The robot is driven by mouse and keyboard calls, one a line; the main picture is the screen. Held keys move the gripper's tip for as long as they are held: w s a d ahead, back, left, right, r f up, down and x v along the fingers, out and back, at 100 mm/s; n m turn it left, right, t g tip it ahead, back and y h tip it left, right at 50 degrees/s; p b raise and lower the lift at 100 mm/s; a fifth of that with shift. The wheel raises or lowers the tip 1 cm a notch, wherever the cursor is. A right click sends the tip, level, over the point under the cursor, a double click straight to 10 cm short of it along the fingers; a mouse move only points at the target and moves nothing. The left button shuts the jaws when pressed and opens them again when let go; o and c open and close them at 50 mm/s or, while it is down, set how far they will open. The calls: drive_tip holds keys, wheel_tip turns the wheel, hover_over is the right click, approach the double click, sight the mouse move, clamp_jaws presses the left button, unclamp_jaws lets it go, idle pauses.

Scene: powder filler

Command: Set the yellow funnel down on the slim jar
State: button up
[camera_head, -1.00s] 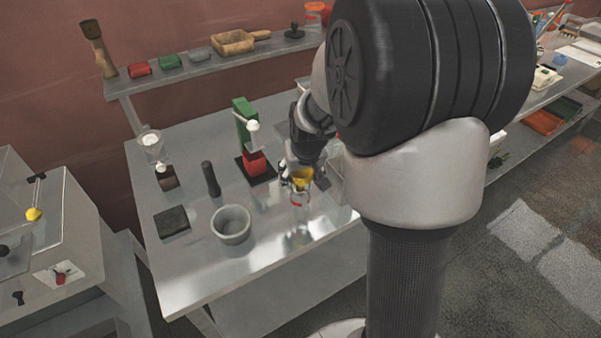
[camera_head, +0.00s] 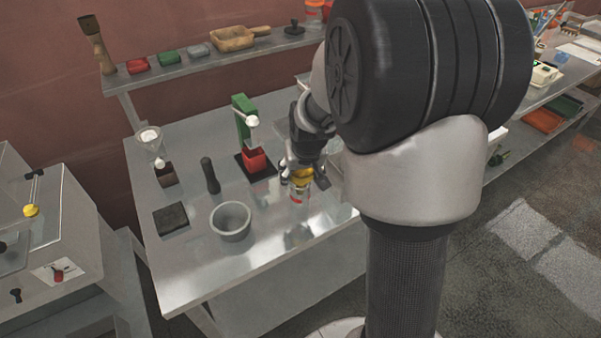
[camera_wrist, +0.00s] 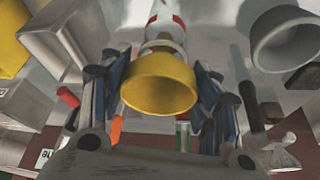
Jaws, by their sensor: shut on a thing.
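The yellow funnel (camera_head: 302,175) is between the fingers of my gripper (camera_head: 305,172), wide mouth up. In the wrist view the funnel (camera_wrist: 160,82) fills the space between the two blue-padded fingers, and my gripper (camera_wrist: 162,92) is shut on it. The slim jar (camera_head: 298,194), clear with a red band, stands on the metal table just below the funnel. In the wrist view the jar (camera_wrist: 165,27) shows behind the funnel. The spout is hidden, so I cannot tell whether the funnel touches the jar.
A grey mortar (camera_head: 231,222) stands left of the jar, with a dark pestle (camera_head: 210,177) behind it. The table's front is clear.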

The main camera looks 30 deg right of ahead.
drive_tip(key=shift+f, duration=0.15)
idle(0.4)
drive_tip(key=o, duration=1.1)
